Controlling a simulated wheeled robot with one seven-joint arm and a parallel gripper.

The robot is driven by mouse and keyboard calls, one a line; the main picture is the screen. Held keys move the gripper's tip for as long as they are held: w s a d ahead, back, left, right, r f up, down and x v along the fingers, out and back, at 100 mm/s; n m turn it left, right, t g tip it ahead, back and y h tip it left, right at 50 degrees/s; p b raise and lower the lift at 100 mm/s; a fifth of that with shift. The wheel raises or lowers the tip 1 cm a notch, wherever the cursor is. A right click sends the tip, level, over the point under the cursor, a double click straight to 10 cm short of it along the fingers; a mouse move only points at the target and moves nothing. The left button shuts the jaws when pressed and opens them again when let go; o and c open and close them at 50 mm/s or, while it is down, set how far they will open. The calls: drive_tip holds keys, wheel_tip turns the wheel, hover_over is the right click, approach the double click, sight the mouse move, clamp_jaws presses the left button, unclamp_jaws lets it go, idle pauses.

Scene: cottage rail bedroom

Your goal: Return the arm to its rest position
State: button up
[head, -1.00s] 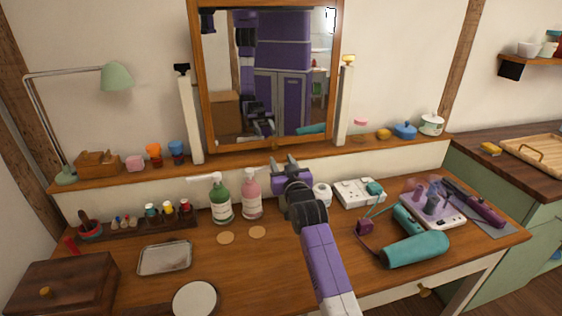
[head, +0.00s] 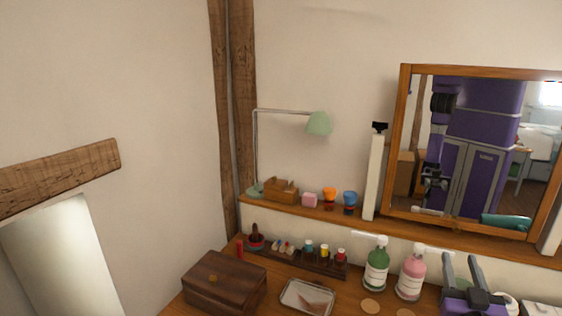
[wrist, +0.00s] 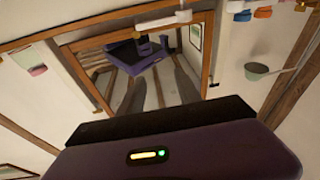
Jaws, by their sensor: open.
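My gripper (head: 463,270) is at the lower right of the head view, above the dressing table (head: 343,305). Its two fingers point up and stand apart, with nothing between them. It appears just right of the pink pump bottle (head: 411,277); the exact gap cannot be told. Most of my arm is below the frame. In the wrist view my gripper (wrist: 160,88) also shows its two fingers apart and empty, with the framed mirror (wrist: 92,85) beyond them.
A green pump bottle (head: 376,268) stands left of the pink one. A metal tray (head: 307,297), a wooden box (head: 224,283) and a bottle rack (head: 297,258) occupy the table's left. The mirror (head: 404,100) and a lamp (head: 319,123) stand on the shelf behind.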

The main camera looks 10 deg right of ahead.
drive_tip(key=s+a+f+n+g+y, duration=0.1)
drive_tip(key=s+a+f+y, duration=0.2)
drive_tip(key=s+a, duration=0.6)
drive_tip(key=s+a+f+n+g+y, duration=0.1)
drive_tip(key=s+a+f+n+y, duration=0.1)
drive_tip(key=s+a, duration=0.8)
drive_tip(key=s+a+f+n+g+y, duration=0.1)
drive_tip(key=s+a+f+y, duration=0.3)
drive_tip(key=s+a, duration=0.5)
drive_tip(key=s+n, duration=0.1)
drive_tip(key=s, duration=1)
drive_tip(key=shift+s+a+f+y, duration=0.15)
drive_tip(key=shift+a+y, duration=0.15)
idle(0.6)
